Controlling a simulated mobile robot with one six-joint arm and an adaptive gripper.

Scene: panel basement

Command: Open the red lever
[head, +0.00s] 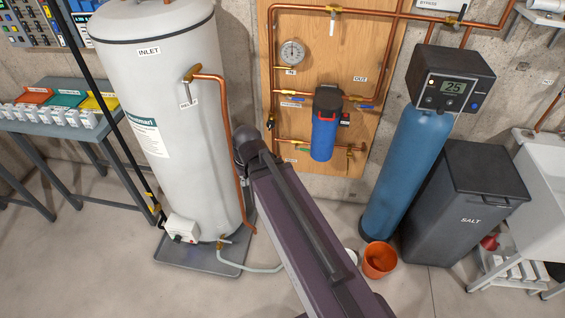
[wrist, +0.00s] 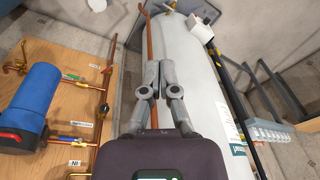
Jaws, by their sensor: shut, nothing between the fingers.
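My gripper (wrist: 160,68) is shut and empty in the middle of the wrist view, right of the panel and apart from the lever. The white tank lies behind it. In the head view my arm covers the area between tank and panel, and the fingers cannot be made out.
The white tank (head: 165,110) stands left of the panel with a vertical copper pipe (head: 229,150) on its side. A blue filter (head: 323,135) hangs on the panel. A blue softener (head: 403,165), a salt bin (head: 465,200) and an orange bucket (head: 380,260) are to the right.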

